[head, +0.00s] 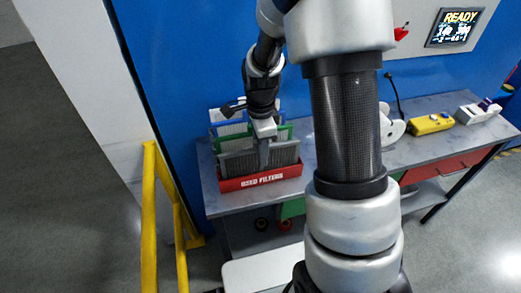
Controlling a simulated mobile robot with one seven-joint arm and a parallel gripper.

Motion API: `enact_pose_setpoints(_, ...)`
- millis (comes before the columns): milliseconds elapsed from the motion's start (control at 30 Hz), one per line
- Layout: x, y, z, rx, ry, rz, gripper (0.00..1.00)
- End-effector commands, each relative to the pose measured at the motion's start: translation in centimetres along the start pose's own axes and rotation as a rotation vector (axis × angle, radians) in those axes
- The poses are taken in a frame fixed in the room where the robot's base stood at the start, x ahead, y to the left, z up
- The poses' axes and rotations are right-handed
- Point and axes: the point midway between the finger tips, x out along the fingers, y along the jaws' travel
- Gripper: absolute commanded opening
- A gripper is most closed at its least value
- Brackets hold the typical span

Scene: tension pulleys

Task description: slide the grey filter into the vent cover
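A grey filter (240,164) with a pleated face stands upright at the front of a red bin (259,180) labelled USED FILTERS, on the left of the bench. My gripper (264,155) points down at the filter's upper right part, with a finger in front of its face. The far finger is hidden, so I cannot tell whether it grips the filter. I cannot make out the vent cover; my arm hides the middle of the bench.
Green-framed (284,132) and blue-framed (219,115) filters stand behind the grey one. A white part (390,127) shows right of my arm, then a yellow box (432,124) and a white device (478,113). A yellow rail (149,215) stands left of the bench (211,196).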

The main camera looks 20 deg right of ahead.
Motion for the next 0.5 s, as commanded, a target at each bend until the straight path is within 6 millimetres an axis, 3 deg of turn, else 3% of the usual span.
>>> enact_pose_setpoints(267, 0.14, -0.02, 0.01, 0.000, 0.000, -0.001, 0.34)
enact_pose_setpoints(500, 0.12, -0.03, 0.01, 0.000, 0.000, -0.001, 0.00)
